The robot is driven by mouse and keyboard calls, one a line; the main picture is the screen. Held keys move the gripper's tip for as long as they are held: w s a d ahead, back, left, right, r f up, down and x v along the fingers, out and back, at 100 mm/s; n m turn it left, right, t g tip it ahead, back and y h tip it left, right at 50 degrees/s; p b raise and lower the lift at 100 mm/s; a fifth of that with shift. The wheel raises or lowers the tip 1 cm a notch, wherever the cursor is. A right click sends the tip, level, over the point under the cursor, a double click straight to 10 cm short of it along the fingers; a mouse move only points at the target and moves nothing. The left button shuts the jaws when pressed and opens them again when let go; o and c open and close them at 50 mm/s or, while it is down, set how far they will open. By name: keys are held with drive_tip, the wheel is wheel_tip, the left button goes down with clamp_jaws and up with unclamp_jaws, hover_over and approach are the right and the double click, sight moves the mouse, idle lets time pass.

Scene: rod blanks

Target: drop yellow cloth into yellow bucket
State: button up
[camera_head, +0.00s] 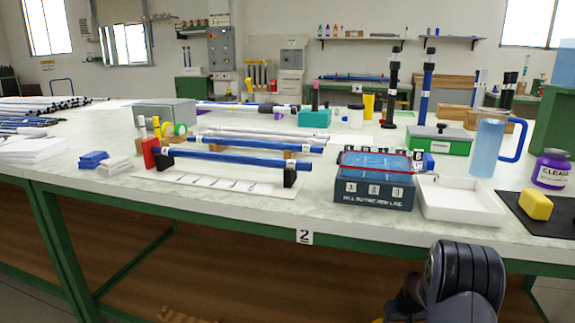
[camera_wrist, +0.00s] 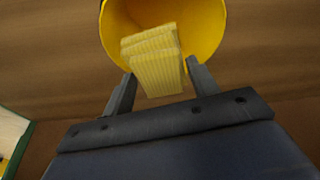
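In the wrist view the yellow bucket (camera_wrist: 207,25) shows from above, its open mouth beyond my fingertips. A folded, ribbed pale-yellow cloth (camera_wrist: 157,72) is between the two fingers of my gripper (camera_wrist: 160,68), which appear closed on its sides. The cloth overlaps the bucket's mouth and near rim in the picture. Its exact height over the bucket is hard to tell. In the head view my arm is low at the bottom right, in front of the table. The gripper and cloth are hidden there.
The long worktable (camera_head: 240,215) spans the head view. Its front edge is just beyond my arm. A white tray (camera_head: 461,216), a blue-topped block (camera_head: 373,191) and a yellow sponge (camera_head: 536,205) stand near that edge. A brown surface (camera_wrist: 50,75) surrounds the bucket.

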drive_tip(key=o, duration=0.4)
drive_tip(key=shift+o, duration=0.2)
drive_tip(key=p+v, duration=0.3)
drive_tip(key=v, duration=0.4)
drive_tip(key=shift+s+r, duration=0.15)
drive_tip(key=shift+r, duration=0.1)
drive_tip(key=shift+f, duration=0.1)
drive_tip(key=b+x, duration=0.3)
drive_tip(key=x, duration=0.4)
wheel_tip(320, 180, up, 6)
drive_tip(key=p, duration=0.3)
drive_tip(key=shift+f+p, duration=0.1)
drive_tip(key=shift+p, duration=0.3)
